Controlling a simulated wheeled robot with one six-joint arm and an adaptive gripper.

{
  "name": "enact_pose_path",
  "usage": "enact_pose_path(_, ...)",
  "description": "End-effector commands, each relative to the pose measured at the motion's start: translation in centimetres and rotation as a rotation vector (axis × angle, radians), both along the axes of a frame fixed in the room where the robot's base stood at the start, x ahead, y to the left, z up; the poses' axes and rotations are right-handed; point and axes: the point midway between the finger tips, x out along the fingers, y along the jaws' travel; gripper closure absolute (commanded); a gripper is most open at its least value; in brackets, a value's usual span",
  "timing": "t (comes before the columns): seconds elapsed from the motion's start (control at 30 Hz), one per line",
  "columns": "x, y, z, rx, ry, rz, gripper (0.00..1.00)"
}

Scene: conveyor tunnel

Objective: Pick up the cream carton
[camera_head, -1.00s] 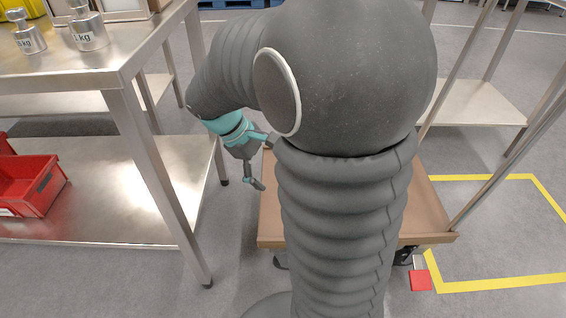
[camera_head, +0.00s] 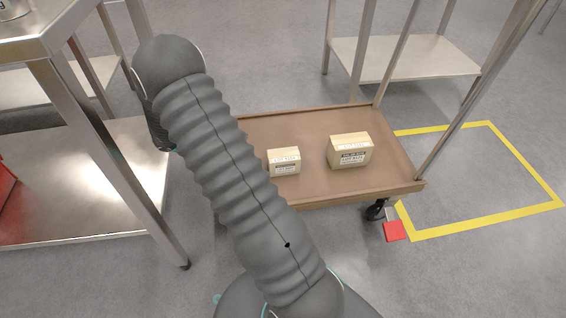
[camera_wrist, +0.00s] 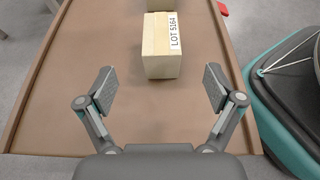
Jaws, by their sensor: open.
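Two cream cartons stand on the brown cart deck. The smaller carton (camera_head: 283,162) is left of the larger carton (camera_head: 350,151) in the head view. In the wrist view the near carton (camera_wrist: 158,62), labelled LOT 5164, appears to be the smaller one. Part of another carton (camera_wrist: 160,5) shows behind it at the top edge. My gripper (camera_wrist: 160,85) is open and empty above the deck. The near carton lies ahead of the fingers, roughly in line with the gap and apart from them. My arm hides the gripper in the head view.
The brown cart (camera_head: 385,187) has a low raised rim and upright metal posts. A steel table (camera_head: 95,185) stands at left, close to my arm. A steel shelf (camera_head: 405,57) stands behind. Yellow floor lines (camera_head: 490,222) mark an empty area at right.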

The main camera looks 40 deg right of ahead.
Motion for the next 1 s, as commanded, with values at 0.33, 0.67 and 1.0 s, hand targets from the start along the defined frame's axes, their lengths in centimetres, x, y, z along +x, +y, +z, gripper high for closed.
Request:
enact_pose_path(0.33, -3.0, -4.8, -2.4, 0.001, 0.000, -0.003, 0.08)
enact_pose_path(0.67, -4.0, -6.3, -3.1, 0.001, -0.002, -0.001, 0.08)
enact_pose_path(1.0, -6.1, -9.7, -4.6, 0.002, -0.001, -0.004, 0.08)
